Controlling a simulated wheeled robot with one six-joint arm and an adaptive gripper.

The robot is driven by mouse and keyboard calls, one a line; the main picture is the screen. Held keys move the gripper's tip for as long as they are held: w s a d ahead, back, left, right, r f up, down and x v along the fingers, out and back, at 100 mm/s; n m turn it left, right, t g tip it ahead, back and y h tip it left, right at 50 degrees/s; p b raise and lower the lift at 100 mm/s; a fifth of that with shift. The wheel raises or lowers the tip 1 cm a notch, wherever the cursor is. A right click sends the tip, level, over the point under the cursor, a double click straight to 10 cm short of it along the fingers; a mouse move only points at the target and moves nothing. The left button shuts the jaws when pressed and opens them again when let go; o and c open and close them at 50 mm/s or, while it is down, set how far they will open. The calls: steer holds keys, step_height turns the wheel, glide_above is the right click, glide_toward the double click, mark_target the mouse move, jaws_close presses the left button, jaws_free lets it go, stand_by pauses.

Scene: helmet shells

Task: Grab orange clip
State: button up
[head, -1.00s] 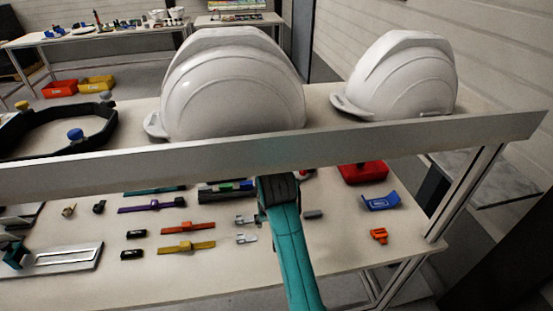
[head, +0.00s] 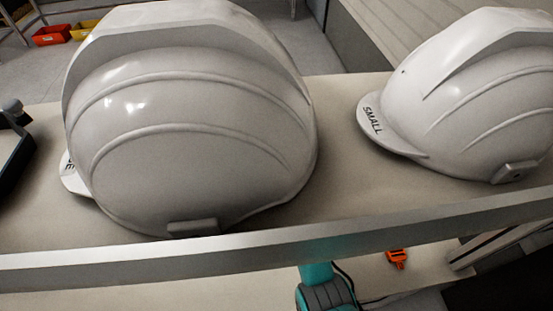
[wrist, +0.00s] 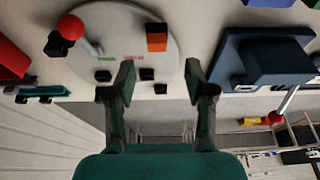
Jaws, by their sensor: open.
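The orange clip (head: 397,258) lies on the lower table surface in the head view, just below the metal rail. My teal and black arm shows left of it at the bottom edge, and my gripper's fingers are hidden there. In the wrist view my gripper (wrist: 160,74) is open with nothing between its two fingers. An orange block (wrist: 157,37) shows beyond the fingertips on a round grey plate; I cannot tell whether it is the clip.
The metal rail (head: 200,251) crosses in front of a large white helmet (head: 190,130) and a helmet marked SMALL (head: 470,100). In the wrist view a red-knobbed lever (wrist: 72,27) and a dark blue fixture (wrist: 265,60) flank the orange block.

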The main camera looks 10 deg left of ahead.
steer(key=x, duration=0.5)
steer(key=shift+s+d+f, duration=0.1)
steer(key=shift+d+f, duration=0.15)
steer(key=shift+f, duration=0.1)
steer(key=c, duration=0.8)
